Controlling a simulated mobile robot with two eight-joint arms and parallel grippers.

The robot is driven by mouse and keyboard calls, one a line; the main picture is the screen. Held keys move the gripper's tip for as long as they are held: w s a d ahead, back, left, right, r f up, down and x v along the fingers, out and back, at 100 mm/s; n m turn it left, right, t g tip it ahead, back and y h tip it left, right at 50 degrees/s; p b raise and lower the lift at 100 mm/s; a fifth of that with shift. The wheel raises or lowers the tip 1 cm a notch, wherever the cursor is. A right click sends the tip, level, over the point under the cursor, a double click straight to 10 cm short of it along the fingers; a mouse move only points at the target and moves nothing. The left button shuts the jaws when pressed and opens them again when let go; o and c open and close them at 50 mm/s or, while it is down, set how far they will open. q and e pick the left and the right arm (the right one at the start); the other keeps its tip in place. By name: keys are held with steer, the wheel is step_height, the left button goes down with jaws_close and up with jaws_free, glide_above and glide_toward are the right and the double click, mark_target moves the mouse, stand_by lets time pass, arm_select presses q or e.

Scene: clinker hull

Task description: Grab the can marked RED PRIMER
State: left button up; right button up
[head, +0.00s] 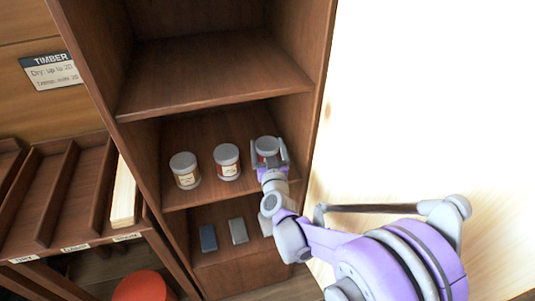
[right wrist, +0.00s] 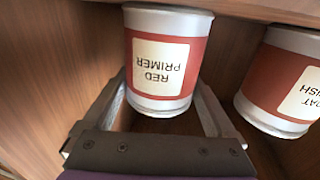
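The can marked RED PRIMER (right wrist: 160,60) has a red body, a cream label and grey ends. It stands on the middle shelf of the brown cabinet, and its label is upside down in the right wrist view. In the head view it is the rightmost of three cans (head: 266,146). My right gripper (head: 268,154) has one finger on each side of this can; in the right wrist view the fingers (right wrist: 162,92) are spread wide around it. I see no clear sign of them pressing on it. My left gripper is not in view.
A second red can (right wrist: 285,80) stands beside it, also in the head view (head: 227,161). A third can (head: 185,170) stands further left. Blocks (head: 238,231) lie on the shelf below. The cabinet's right side wall (head: 312,105) is close to my right gripper. The upper shelf (head: 205,75) is empty.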

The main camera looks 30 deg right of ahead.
steer(key=c, duration=1.3)
